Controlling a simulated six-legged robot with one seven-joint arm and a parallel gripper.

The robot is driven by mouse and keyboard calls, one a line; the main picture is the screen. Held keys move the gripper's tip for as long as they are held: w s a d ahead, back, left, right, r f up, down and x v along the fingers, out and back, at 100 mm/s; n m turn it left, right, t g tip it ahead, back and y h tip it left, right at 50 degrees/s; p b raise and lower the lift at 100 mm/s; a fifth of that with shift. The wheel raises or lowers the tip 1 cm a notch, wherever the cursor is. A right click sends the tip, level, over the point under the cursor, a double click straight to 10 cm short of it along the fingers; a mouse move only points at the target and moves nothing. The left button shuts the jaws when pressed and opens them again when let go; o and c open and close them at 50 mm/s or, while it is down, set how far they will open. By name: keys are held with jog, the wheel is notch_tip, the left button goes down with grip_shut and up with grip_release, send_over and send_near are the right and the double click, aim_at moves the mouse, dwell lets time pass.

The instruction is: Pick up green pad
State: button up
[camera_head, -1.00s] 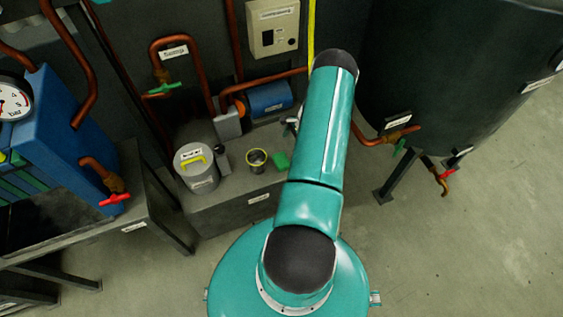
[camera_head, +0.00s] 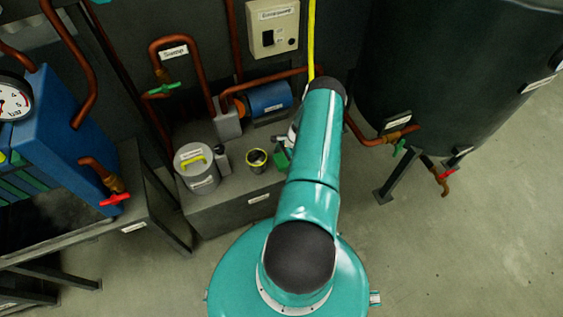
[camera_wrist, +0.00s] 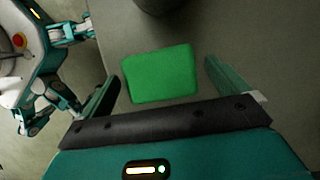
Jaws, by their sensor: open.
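The green pad (camera_wrist: 160,75) lies flat on the grey bench top (camera_wrist: 225,30) in the wrist view, a little tilted. My gripper (camera_wrist: 160,80) is open, with one finger on each side of the pad and apart from it. The pad lies between and slightly beyond the fingers, nearer the left one. In the head view the pad (camera_head: 282,157) shows partly, beside the edge of my arm. Part of my gripper (camera_head: 284,142) shows there above it, and the rest is hidden by my arm.
A small dark cup with a yellow rim (camera_head: 257,160) stands just left of the pad. A grey canister with a yellow handle (camera_head: 196,168) stands further left. A blue motor (camera_head: 270,100) and copper pipes are behind. A large dark tank (camera_head: 450,70) is at the right.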

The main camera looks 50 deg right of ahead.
aim_at(280, 161)
jog(key=c, duration=1)
jog(key=shift+r, duration=0.1)
jog(key=shift+r, duration=0.5)
notch_tip(280, 161, up, 2)
jog(key=shift+s+r, duration=0.1)
jog(key=shift+r, duration=0.1)
jog(key=s+r, duration=0.9)
jog(key=s, duration=0.4)
jog(key=shift+s+a+r, duration=0.2)
jog(key=shift+s+a, duration=0.15)
jog(key=shift+s, duration=0.05)
